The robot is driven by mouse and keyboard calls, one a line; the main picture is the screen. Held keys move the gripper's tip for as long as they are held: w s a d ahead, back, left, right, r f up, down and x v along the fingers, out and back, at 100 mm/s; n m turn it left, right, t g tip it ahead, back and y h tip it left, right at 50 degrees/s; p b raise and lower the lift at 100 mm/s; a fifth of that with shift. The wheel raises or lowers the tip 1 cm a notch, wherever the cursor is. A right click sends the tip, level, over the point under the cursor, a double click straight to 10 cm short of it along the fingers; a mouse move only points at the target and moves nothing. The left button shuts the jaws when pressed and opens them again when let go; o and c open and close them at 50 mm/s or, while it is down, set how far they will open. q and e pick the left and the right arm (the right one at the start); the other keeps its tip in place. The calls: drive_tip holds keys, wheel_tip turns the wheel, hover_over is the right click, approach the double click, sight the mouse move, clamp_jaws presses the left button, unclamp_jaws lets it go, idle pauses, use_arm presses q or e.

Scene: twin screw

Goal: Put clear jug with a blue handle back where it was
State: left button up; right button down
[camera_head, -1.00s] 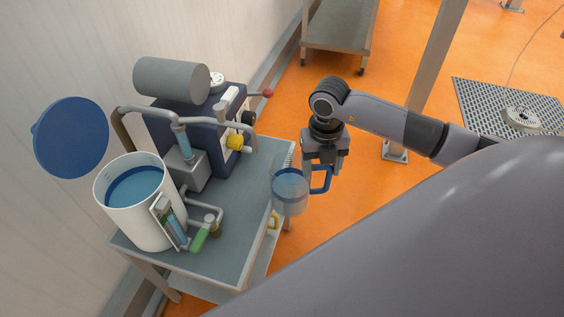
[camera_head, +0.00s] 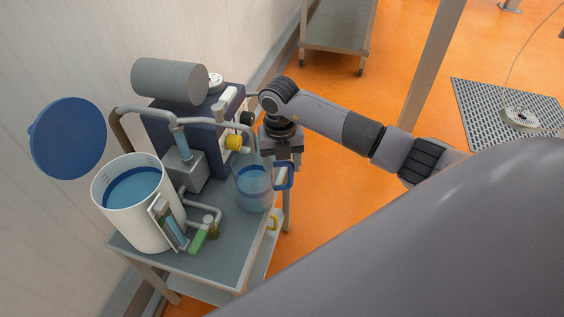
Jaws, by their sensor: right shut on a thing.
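The clear jug (camera_head: 254,190) with a blue handle (camera_head: 284,177) is upright at the right side of the grey table, below the end of the bent pipe. My right gripper (camera_head: 283,163) is shut on the blue handle from above. I cannot tell whether the jug's base touches the tabletop or hangs just above it. The jug looks tinted blue low down. My left gripper is not in view.
The grey table (camera_head: 215,262) carries a white bucket (camera_head: 145,215) of blue liquid, a dark blue machine with a grey cylinder (camera_head: 170,81), a bent pipe (camera_head: 215,119) and a green-handled valve (camera_head: 198,240). A blue round lid (camera_head: 68,138) stands at the left.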

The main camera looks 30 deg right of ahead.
drive_tip(key=shift+r, duration=0.1)
drive_tip(key=c, duration=0.5)
unclamp_jaws()
drive_tip(key=shift+f, duration=0.2)
